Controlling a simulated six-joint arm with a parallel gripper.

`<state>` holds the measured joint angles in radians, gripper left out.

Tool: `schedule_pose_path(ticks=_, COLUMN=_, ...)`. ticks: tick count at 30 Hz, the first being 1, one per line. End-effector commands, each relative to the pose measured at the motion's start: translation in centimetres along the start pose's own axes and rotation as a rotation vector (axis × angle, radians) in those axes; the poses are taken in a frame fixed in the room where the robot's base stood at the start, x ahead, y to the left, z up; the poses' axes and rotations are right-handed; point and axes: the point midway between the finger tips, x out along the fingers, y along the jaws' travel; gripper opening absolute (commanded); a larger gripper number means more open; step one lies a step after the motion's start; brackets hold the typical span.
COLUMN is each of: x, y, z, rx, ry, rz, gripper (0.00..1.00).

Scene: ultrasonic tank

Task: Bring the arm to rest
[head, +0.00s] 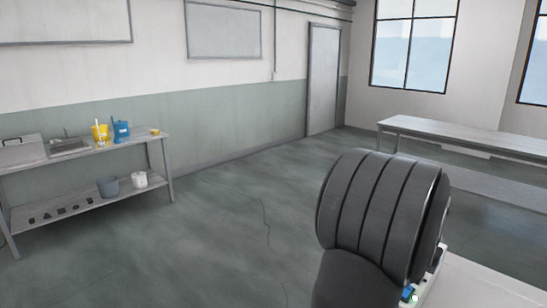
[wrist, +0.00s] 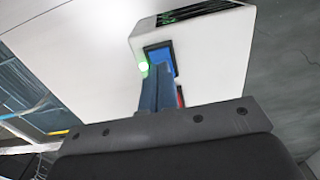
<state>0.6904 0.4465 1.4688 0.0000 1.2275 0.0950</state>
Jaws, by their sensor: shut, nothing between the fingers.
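In the wrist view my gripper (wrist: 154,76) shows as a narrow pair of dark fingers, closed together and empty. Its wide dark mount fills the bottom of that picture. The fingers point toward a pale boxy body with a blue panel, a glowing green light and a black vent. I cannot tell from this view whether the fingertips touch it. In the head view a large dark ribbed joint of my arm stands at the lower right, and my gripper is not visible there.
A grey workbench (head: 158,139) along the left wall holds a yellow container (head: 100,132), a blue container (head: 121,132) and a metal basin. A grey bucket (head: 108,186) and a white bucket (head: 139,179) stand on its lower shelf. A long table (head: 460,140) stands at the right. The floor between is clear.

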Motion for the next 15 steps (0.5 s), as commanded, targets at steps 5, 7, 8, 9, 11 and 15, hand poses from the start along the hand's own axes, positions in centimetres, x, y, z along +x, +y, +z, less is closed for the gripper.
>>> schedule_pose_path(ticks=5, x=1.8, y=0.0, z=-0.1, rx=0.000, ry=0.005, rz=0.000, gripper=0.00)
schedule_pose_path(ticks=7, x=0.2, y=0.0, z=-0.1, rx=0.000, ry=0.007, rz=-0.001, gripper=0.00)
schedule_pose_path(ticks=8, x=-0.4, y=0.0, z=-0.1, rx=0.000, ry=0.006, rz=-0.001, gripper=0.00)
schedule_pose_path(ticks=9, x=-1.2, y=0.0, z=-0.1, rx=0.000, ry=0.005, rz=0.000, gripper=0.00)
schedule_pose_path(ticks=11, x=-2.4, y=0.0, z=-0.1, rx=0.000, ry=0.006, rz=0.000, gripper=0.00)
schedule_pose_path(ticks=15, x=-5.2, y=0.0, z=-0.1, rx=0.000, ry=0.005, rz=0.000, gripper=0.00)
